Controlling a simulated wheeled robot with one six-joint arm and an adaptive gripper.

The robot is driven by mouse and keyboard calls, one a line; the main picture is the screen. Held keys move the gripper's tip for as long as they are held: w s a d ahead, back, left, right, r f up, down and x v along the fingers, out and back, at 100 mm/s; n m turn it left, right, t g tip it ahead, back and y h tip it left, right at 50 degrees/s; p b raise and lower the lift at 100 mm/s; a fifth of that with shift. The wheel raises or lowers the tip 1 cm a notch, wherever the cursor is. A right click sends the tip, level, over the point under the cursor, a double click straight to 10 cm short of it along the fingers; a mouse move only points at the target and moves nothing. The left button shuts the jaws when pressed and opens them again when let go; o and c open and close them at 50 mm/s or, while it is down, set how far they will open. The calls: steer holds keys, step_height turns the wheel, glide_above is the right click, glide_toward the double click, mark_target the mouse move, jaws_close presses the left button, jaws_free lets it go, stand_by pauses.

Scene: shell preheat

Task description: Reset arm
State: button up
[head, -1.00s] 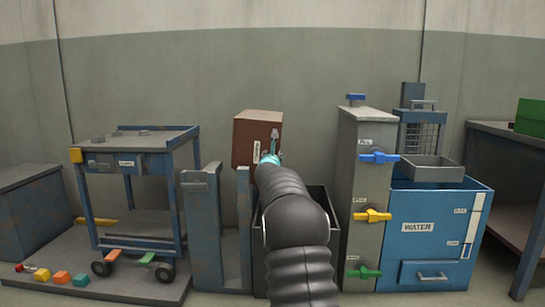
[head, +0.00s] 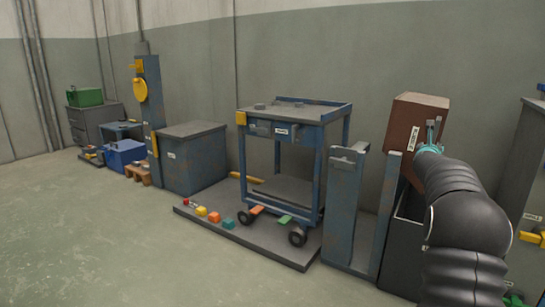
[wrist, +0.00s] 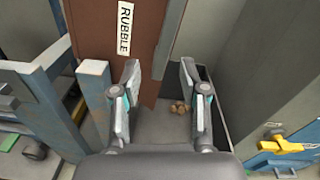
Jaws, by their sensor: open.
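My arm reaches forward on the right of the head view, and my gripper (head: 432,135) is in front of the brown box (head: 418,108). In the wrist view my gripper (wrist: 160,100) is open, with nothing between its two fingers. The brown box there carries a label reading RUBBLE (wrist: 125,28). Below and beyond the fingers is a dark open bin (wrist: 221,110) with a few small brown lumps (wrist: 181,107) in it. My arm hides part of the bin in the head view.
A blue wheeled cart (head: 335,150) stands on a low platform (head: 290,252) with several small coloured blocks along its edge. Two blue-grey posts stand between the cart and the bin. A yellow valve handle (wrist: 283,142) is at right in the wrist view. The floor at left is clear.

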steer(key=s+a+f+n+g+y, duration=0.2)
steer(key=a+f+n+y, duration=0.25)
steer(key=f+n, duration=0.75)
steer(key=s+a+f+n+g+y+p, duration=0.1)
steer(key=s+a+f+n+g+y, duration=0.3)
steer(key=s+a+n, duration=0.7)
steer(key=s+a+r+n+g+p, duration=0.1)
steer(key=s+a+n+g+p, duration=0.1)
steer(key=s+a+n, duration=0.65)
steer(key=s+a+r+n+g+y+p, duration=0.15)
steer(key=s+a, duration=0.45)
steer(key=s, duration=0.7)
steer(key=s+a+r+n+g+p, duration=0.2)
steer(key=s+a+n, duration=0.45)
steer(key=s, duration=0.45)
steer(key=s+a+r+n+t+p, duration=0.1)
steer(key=s+a+r, duration=0.3)
steer(key=s, duration=0.4)
steer(key=shift+a+r+t+p, duration=0.3)
steer(key=shift+r+t+p, duration=0.55)
steer(key=shift+p, duration=0.05)
